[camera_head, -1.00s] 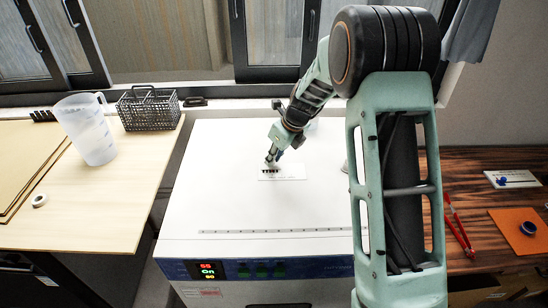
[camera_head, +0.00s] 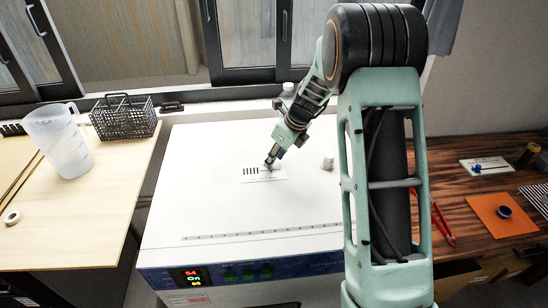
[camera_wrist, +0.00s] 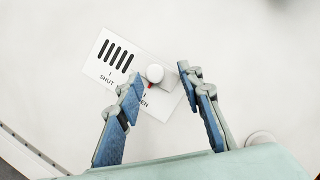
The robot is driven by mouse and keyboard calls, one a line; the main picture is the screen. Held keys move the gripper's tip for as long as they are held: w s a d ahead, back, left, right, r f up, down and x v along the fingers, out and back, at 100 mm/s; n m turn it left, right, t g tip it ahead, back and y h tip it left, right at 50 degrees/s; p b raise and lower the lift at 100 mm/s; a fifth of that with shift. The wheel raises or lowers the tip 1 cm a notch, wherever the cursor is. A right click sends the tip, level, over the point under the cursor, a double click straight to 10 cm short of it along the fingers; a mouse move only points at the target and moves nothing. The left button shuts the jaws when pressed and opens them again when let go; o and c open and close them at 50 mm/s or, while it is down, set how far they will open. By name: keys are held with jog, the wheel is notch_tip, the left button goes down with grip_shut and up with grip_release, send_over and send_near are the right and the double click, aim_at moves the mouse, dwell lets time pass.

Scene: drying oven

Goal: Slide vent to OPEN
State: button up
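The vent is a white plate (camera_wrist: 124,66) on the oven's top, with several black slots and the labels SHUT and OPEN. It also shows in the head view (camera_head: 249,178). My gripper (camera_wrist: 162,79) is open, with one blue-padded finger on each side of the knob. The left finger is close to the knob; contact is unclear. A gap shows at the right finger. In the head view my gripper (camera_head: 269,165) is at the plate's right part.
The oven top (camera_head: 210,215) is mostly clear, with a small white cap (camera_head: 328,162) right of the vent. A jug (camera_head: 58,141) and black basket (camera_head: 124,117) stand on the left table. Red-handled pliers (camera_head: 441,222) lie on the right bench.

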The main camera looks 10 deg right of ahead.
jog(key=shift+a, duration=0.1)
jog(key=v, duration=1.2)
